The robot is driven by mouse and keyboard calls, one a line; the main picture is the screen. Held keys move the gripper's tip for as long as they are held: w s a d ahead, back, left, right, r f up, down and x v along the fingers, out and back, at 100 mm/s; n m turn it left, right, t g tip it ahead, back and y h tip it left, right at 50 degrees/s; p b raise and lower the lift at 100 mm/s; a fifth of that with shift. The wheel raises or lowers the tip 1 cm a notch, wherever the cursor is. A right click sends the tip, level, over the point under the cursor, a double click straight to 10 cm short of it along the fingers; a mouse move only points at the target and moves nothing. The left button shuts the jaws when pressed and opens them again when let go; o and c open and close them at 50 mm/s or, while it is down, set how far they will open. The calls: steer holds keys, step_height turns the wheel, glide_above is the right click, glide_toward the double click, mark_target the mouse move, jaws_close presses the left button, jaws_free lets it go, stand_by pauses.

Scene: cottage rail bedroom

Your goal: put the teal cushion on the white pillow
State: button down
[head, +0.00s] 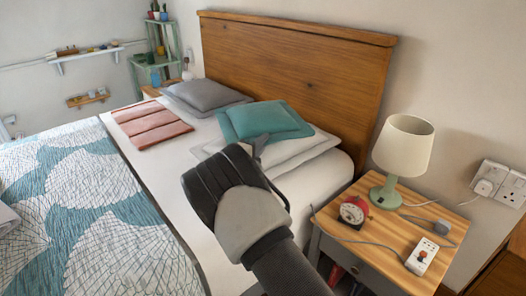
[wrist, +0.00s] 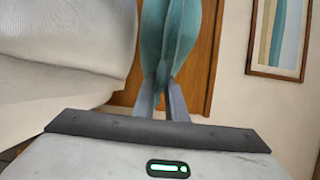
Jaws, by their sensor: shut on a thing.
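The teal cushion (head: 268,120) is over the white pillow (head: 305,152) at the headboard end of the bed in the head view. My gripper (head: 258,146) is shut on the cushion's near edge. In the wrist view the cushion (wrist: 168,38) is pinched between the two fingers (wrist: 161,98). White bedding or pillow (wrist: 65,45) fills the left of that view, close beside the cushion. The cushion hides part of the pillow, and I cannot tell whether the two touch.
A wooden nightstand (head: 385,227) at right holds a lamp (head: 403,146), a red clock (head: 353,212) and a white power strip (head: 422,257). A grey pillow (head: 205,95) and a folded pink blanket (head: 151,122) lie left. The headboard (head: 295,75) rises behind.

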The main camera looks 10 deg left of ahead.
steer(key=shift+f, duration=1.15)
steer(key=shift+f+b, duration=0.4)
steer(key=shift+f, duration=0.2)
steer(key=c, duration=1.8)
jaws_free()
